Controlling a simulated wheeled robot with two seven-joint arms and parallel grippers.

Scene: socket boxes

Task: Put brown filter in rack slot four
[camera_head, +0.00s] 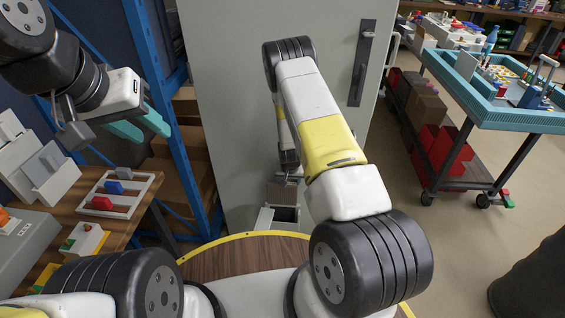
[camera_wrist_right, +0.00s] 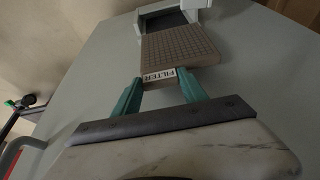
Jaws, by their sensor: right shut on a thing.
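The brown filter (camera_wrist_right: 178,47) is a flat, ribbed block with a white "FILTER" label. My right gripper (camera_wrist_right: 158,84) is shut on its labelled end; the filter also shows in the head view (camera_head: 282,194). Its far end is at the mouth of a light grey housing (camera_wrist_right: 147,22) with a dark opening; I cannot tell whether they touch. The white rack (camera_head: 147,184) lies on the wooden bench at left, holding a red block (camera_head: 102,203), a blue block (camera_head: 114,187) and a grey block (camera_head: 124,173). My left gripper (camera_head: 140,126) is open and empty above and behind the rack.
A grey cabinet (camera_head: 235,110) with a dark handle (camera_head: 362,62) stands in front of me. Blue shelving (camera_head: 180,130) stands between bench and cabinet. A teal-topped trolley (camera_head: 530,120) is at right. White boxes (camera_head: 45,175) stand left of the rack.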

